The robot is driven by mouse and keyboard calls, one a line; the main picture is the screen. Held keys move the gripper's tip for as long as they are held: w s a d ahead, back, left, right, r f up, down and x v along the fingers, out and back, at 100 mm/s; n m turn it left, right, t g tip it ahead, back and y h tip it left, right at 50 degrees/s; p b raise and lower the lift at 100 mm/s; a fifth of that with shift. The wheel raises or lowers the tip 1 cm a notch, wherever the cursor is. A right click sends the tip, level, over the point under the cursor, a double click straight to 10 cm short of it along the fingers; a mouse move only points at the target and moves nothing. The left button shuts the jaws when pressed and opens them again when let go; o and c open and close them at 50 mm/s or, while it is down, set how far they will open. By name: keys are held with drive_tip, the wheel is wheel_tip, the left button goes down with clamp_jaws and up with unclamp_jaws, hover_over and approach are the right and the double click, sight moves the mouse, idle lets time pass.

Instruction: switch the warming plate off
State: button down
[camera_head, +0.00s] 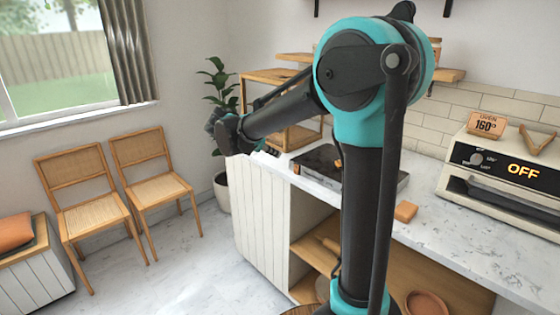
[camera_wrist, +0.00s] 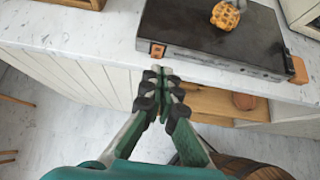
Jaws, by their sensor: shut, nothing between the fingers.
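The warming plate is a dark flat slab (camera_wrist: 205,38) on the marble counter, with a waffle (camera_wrist: 225,15) on top. In the head view the plate (camera_head: 318,160) is partly hidden behind my arm. A small orange-brown switch (camera_wrist: 157,49) sits on its front face near the left corner. Whether it is on or off I cannot tell. My gripper (camera_wrist: 162,72) is shut and empty, in front of the counter edge, with its tips just short of the switch in the picture. In the head view my gripper (camera_head: 268,150) is small and dark at the counter's left end.
A wooden block (camera_wrist: 299,70) lies at the plate's right corner; it also shows in the head view (camera_head: 405,211). An oven (camera_head: 505,175) reading OFF stands to the right. Open shelves lie below the counter (camera_head: 450,240). Two chairs (camera_head: 150,175) stand left, with clear floor between.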

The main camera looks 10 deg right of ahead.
drive_tip(key=shift+s+a+r, duration=0.3)
drive_tip(key=shift+a+r, duration=0.15)
drive_tip(key=shift+r, duration=0.25)
drive_tip(key=shift+d+f, duration=0.1)
drive_tip(key=s+d+f+m+g+y, duration=0.1)
drive_tip(key=s+d+f+m+y, duration=0.3)
drive_tip(key=s+f+m, duration=0.7)
drive_tip(key=s+d+f+m+g+y, duration=0.1)
drive_tip(key=s+d+f+m+y, duration=0.3)
drive_tip(key=s+f+m, duration=0.7)
drive_tip(key=s+d+m, duration=0.1)
drive_tip(key=s+m, duration=0.2)
drive_tip(key=s, duration=0.1)
drive_tip(key=shift+s+d, duration=0.15)
drive_tip(key=shift+s, duration=0.1)
